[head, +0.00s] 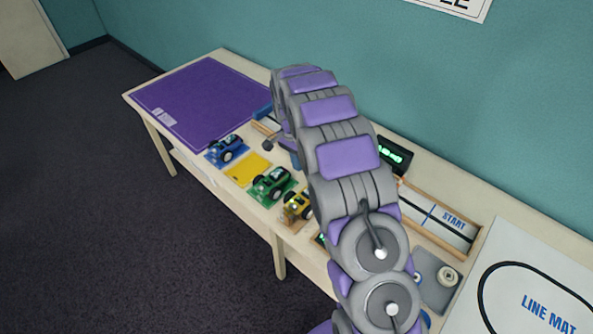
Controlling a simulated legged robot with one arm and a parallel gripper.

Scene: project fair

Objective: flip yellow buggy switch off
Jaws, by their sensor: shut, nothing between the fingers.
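The yellow buggy (297,207) stands near the front edge of the long table, partly hidden behind my arm on its right side. Its switch is too small to make out. My arm rises across the middle of the view, bends over and comes down behind the buggies. My gripper (269,146) shows only as a small dark end at the arm's far tip, above the table and beyond the yellow and green buggies. It is shut and empty, apart from the yellow buggy.
A green buggy (272,184) and a blue buggy (227,149) stand left of the yellow one, with a yellow card (247,170) between them. A purple mat (205,97) lies at the far left. A green-lit display (394,155), start track (442,222) and line mat (530,285) are right.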

